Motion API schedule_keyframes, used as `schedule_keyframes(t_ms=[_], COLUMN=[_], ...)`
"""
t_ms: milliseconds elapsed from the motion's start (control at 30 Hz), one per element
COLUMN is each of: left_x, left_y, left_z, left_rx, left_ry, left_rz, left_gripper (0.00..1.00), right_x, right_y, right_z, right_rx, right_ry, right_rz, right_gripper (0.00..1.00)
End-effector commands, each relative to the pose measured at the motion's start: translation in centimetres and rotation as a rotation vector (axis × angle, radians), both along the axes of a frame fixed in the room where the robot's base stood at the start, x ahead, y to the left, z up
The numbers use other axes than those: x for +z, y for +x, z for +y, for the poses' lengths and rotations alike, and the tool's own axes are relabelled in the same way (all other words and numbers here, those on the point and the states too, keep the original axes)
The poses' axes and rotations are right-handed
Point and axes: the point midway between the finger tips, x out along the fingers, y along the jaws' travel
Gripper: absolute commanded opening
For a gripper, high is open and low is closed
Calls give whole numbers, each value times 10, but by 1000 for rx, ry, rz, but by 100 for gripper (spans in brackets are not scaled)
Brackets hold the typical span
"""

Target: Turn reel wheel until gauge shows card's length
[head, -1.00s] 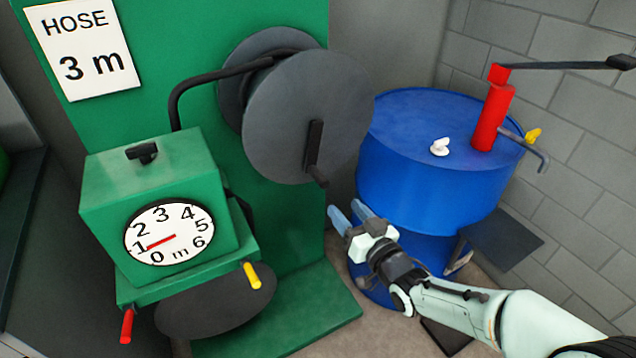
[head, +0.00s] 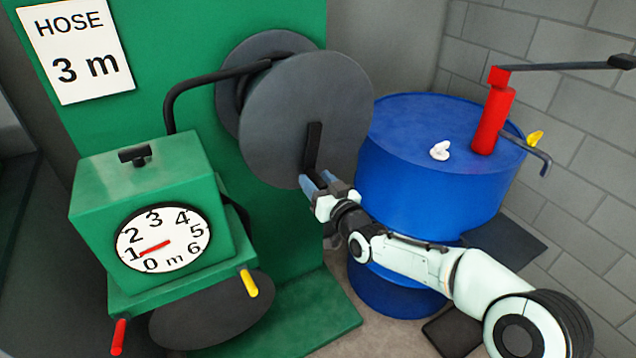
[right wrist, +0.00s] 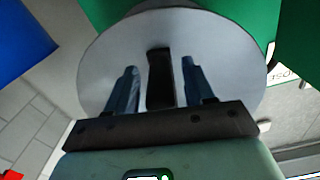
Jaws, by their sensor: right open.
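The grey reel wheel (head: 300,110) stands upright on the green panel, with a black crank arm (head: 314,147) on its face. The wheel also shows in the right wrist view (right wrist: 105,60). My right gripper (head: 318,183) is open at the crank's lower end; in the right wrist view its blue fingers (right wrist: 157,85) stand either side of the black crank (right wrist: 160,77). Whether they touch it I cannot tell. The card (head: 77,50) reads "HOSE 3 m". My left gripper is not in view.
A blue drum (head: 430,180) stands right of the reel, with a red pump (head: 493,120) and a long dark lever (head: 565,66) on top. A black hose (head: 205,80) runs from the reel to the green box (head: 145,180). Red (head: 118,338) and yellow (head: 249,282) handles stick out below the gauge.

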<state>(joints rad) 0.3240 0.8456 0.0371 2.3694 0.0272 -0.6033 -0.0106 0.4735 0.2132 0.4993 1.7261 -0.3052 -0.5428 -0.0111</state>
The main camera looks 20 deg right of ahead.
Motion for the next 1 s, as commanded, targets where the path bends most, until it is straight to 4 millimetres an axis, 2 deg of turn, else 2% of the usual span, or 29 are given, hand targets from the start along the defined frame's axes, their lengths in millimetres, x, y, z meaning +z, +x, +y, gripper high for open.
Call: schedule_keyframes(t_ms=[133,167,300,667,1000], left_x=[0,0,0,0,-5], left_y=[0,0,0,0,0], left_z=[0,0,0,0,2], left_rx=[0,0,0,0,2], left_ry=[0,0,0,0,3], left_rz=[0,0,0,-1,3], left_gripper=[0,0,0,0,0], right_x=[0,0,0,1,7], right_y=[0,0,0,-1,-2], right_z=[0,0,0,4,27], right_rx=[0,0,0,2,4], right_ry=[0,0,0,31,236], right_rz=[0,0,0,2,19], right_gripper=[53,46,0,0,0])
